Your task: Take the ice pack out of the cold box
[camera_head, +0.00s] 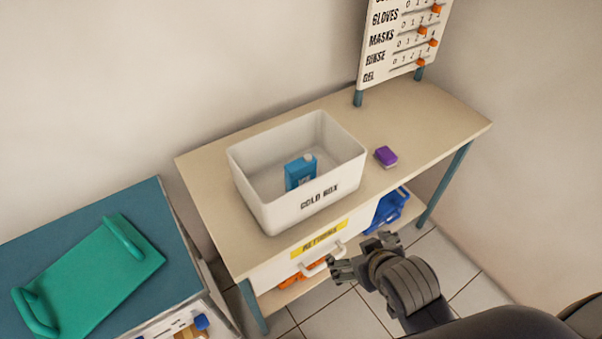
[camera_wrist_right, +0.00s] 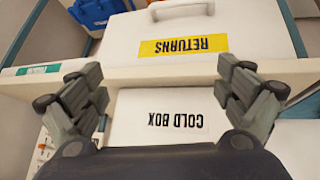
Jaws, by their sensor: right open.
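The cold box (camera_head: 278,216) is a white open-topped bin on the beige table, with its black label on the near wall. A blue ice pack (camera_head: 300,173) with a pale cap stands inside it, near the front wall. My right gripper (camera_head: 346,262) is open and empty, in front of the table and lower right of the box, apart from it. In the right wrist view the gripper (camera_wrist_right: 160,98) spreads its fingers on either side of the cold box's label (camera_wrist_right: 175,119), with nothing between them. The ice pack is hidden in that view. My left gripper is not in view.
A purple block (camera_head: 386,156) lies on the table right of the box. A white drawer with a yellow returns label (camera_head: 319,240) is below the tabletop (camera_head: 420,131). A blue crate (camera_head: 390,207) is on the lower shelf. A green tray (camera_head: 88,280) lies on the left cabinet.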

